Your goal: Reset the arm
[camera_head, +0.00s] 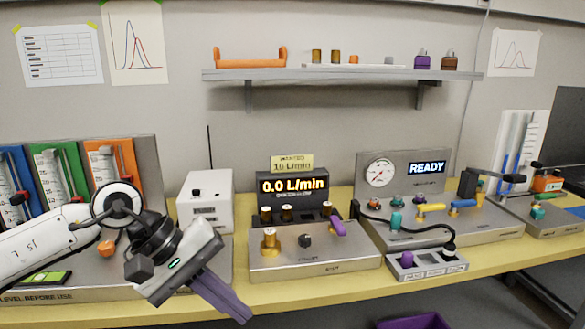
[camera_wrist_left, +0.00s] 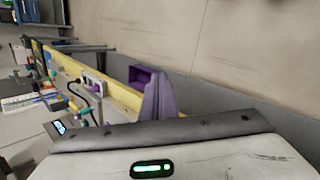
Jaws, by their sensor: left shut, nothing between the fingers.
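My left gripper (camera_head: 222,297) comes in from the left in the head view. Its purple fingers are together with nothing between them, and they point down and to the right. It hangs in front of the white box and the left end of the flow unit (camera_head: 315,262), near the front edge of the yellow bench. In the left wrist view the purple fingers (camera_wrist_left: 158,95) stand up beyond the grey gripper body. My right gripper is not seen in either view.
A READY panel (camera_head: 427,168) with knobs stands to the right of the 0.0 L/min display (camera_head: 293,186). Coloured flow tubes (camera_head: 60,170) stand behind my left arm. A shelf (camera_head: 340,75) holds small parts. A purple bin (camera_head: 415,322) sits below the bench front.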

